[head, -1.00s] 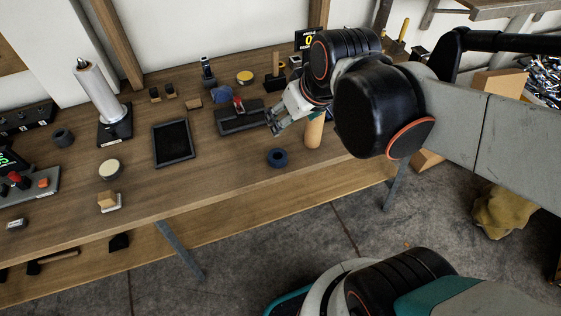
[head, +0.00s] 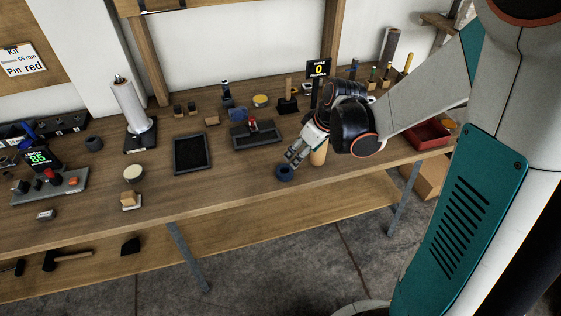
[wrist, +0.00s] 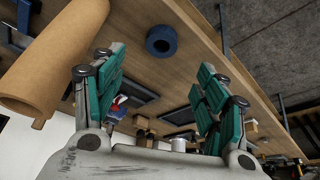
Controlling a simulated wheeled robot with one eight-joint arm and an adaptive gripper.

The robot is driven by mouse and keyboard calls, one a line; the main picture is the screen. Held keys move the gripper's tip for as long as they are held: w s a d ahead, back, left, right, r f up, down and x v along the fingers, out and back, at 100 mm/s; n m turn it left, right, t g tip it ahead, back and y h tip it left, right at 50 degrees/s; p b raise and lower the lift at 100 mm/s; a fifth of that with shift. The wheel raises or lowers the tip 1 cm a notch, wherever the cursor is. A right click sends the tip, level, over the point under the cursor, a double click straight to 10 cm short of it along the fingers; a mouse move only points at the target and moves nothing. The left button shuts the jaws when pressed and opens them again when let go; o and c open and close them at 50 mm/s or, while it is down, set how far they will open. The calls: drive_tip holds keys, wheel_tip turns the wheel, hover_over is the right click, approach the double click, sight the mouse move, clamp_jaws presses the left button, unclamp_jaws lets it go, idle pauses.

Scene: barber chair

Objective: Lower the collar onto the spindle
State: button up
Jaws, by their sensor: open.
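A pale upright spindle (head: 132,108) with a dark pointed tip stands on a black base at the left of the bench. A thick blue ring (head: 285,173) lies flat near the front edge; a smaller dark ring (head: 94,144) sits left of the spindle. I cannot tell which ring is the collar. My gripper (head: 294,158) is open and empty, just above and beside the blue ring in the head view. In the wrist view the blue ring (wrist: 162,40) lies beyond the gap between my spread fingers (wrist: 158,88), apart from them.
A tan cylinder (head: 319,154) stands close to my gripper's right. A dark tray (head: 191,154) and a vise-like block with a red part (head: 256,136) lie between gripper and spindle. A control panel with display (head: 42,158) is at far left. Bench front between is mostly clear.

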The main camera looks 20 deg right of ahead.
drive_tip(key=b, duration=0.3)
approach(286, 168)
drive_tip(key=shift+s+a+f, duration=0.2)
drive_tip(key=shift+f, duration=0.35)
drive_tip(key=shift+s+a+f, duration=0.2)
drive_tip(key=shift+f, duration=0.3)
drive_tip(key=shift+a+b+x, duration=0.15)
drive_tip(key=shift+b+x, duration=0.55)
drive_tip(key=shift+x, duration=0.65)
drive_tip(key=shift+a+b+x, duration=0.15)
drive_tip(key=shift+b+x, duration=0.55)
drive_tip(key=shift+x, duration=0.7)
drive_tip(key=shift+w+r, duration=0.1)
drive_tip(key=shift+r, duration=0.1)
drive_tip(key=c, duration=1.1)
